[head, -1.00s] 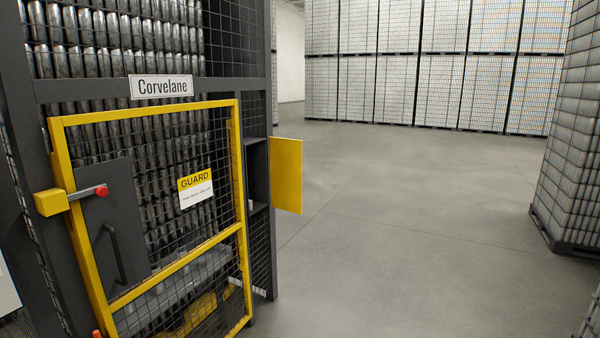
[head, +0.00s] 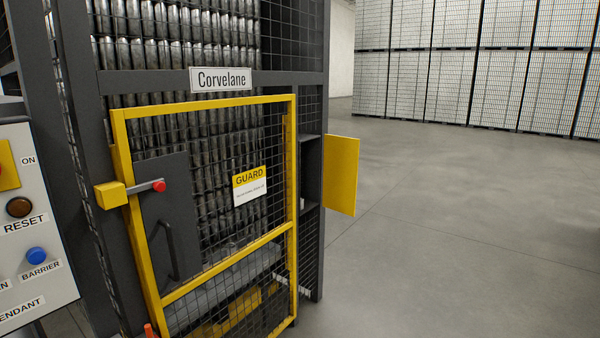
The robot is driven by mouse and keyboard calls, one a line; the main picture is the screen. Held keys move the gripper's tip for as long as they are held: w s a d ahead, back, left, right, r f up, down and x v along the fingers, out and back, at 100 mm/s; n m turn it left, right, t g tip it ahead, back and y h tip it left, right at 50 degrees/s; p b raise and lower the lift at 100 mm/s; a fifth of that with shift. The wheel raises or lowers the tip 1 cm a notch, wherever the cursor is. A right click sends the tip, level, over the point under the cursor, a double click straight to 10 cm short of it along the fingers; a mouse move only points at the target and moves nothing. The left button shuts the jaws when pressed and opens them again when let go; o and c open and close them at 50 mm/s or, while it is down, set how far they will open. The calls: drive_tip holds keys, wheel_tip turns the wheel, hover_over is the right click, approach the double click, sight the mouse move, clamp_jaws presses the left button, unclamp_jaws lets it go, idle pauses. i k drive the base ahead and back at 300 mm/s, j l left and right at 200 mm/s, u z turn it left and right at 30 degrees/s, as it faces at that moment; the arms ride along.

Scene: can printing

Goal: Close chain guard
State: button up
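A yellow-framed mesh guard door (head: 292,200) with a GUARD sign (head: 249,186) stands at the front of the Corvelane machine. A dark plate (head: 172,205) with a handle (head: 165,250) is on its left side. A yellow block with a red-tipped grey bar (head: 130,192) sits at its left edge. I cannot tell whether this door is fully shut or slightly ajar. To its right, a flat yellow panel (head: 342,176) stands out sideways from a dark open compartment (head: 310,172). No label shows which is the chain guard. My gripper is not in view.
A control panel (head: 35,225) with RESET and BARRIER buttons stands close at the left. Dark machine posts (head: 75,180) rise beside it. An orange-red tip (head: 150,331) shows at the bottom edge. The floor (head: 460,240) at the right is clear, with stacked pallets (head: 470,70) behind.

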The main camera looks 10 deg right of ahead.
sight(340, 152)
drive_tip(key=i+l+z, duration=0.2)
drive_tip(key=i+z, duration=0.15)
drive_tip(key=i, duration=0.3)
drive_tip(key=i+l+z, duration=0.1)
drive_tip(key=i+z, duration=0.2)
drive_tip(key=i, duration=2)
